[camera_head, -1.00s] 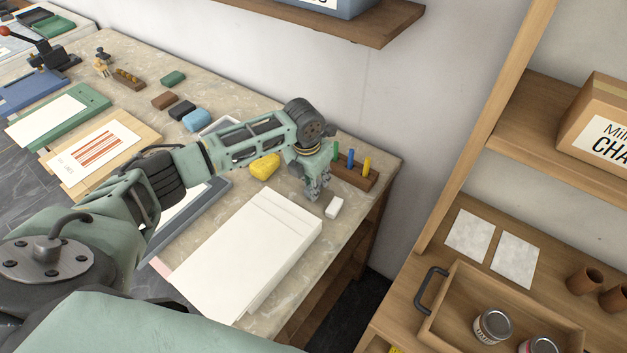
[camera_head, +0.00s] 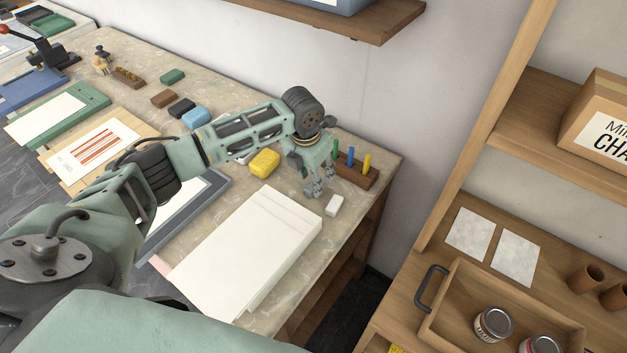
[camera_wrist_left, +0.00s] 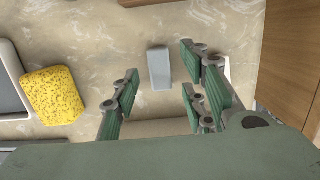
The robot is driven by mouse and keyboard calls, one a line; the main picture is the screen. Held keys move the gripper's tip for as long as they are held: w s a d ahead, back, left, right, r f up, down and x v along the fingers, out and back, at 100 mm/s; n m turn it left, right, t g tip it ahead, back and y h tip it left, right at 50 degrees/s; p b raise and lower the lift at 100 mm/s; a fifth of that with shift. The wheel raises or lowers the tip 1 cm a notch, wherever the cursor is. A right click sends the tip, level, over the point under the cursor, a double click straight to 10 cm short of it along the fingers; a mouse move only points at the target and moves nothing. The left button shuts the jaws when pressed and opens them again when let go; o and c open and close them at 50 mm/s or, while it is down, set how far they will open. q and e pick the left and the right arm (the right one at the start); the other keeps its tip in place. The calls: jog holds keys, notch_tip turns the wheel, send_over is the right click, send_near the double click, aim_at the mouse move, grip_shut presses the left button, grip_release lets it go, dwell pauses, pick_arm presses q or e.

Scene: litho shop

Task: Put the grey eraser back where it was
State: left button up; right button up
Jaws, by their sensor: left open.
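The grey eraser (camera_wrist_left: 159,68) lies on the stone-topped bench in the left wrist view. My left gripper (camera_wrist_left: 163,92) is open above the bench, its fingers apart on either side of the eraser's near end in the picture and not closed on it. In the head view my left gripper (camera_head: 317,188) hangs at the bench's right end, between the yellow sponge and a small white block (camera_head: 334,205). There the grey eraser is hidden or cannot be told apart from the fingers. My right gripper is in neither view.
A yellow sponge (camera_head: 264,163) lies left of the gripper. A wooden holder (camera_head: 354,175) with coloured sticks stands behind it. A stack of white paper (camera_head: 245,250) lies in front. The bench's right edge is close by, with a gap before the wooden shelf unit.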

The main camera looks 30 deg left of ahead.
aim_at(310, 189)
pick_arm(q)
notch_tip(310, 189, up, 10)
jog(key=s+b, duration=0.1)
jog(key=shift+s+a+f, duration=0.15)
jog(key=shift+s, duration=0.05)
dwell(0.4)
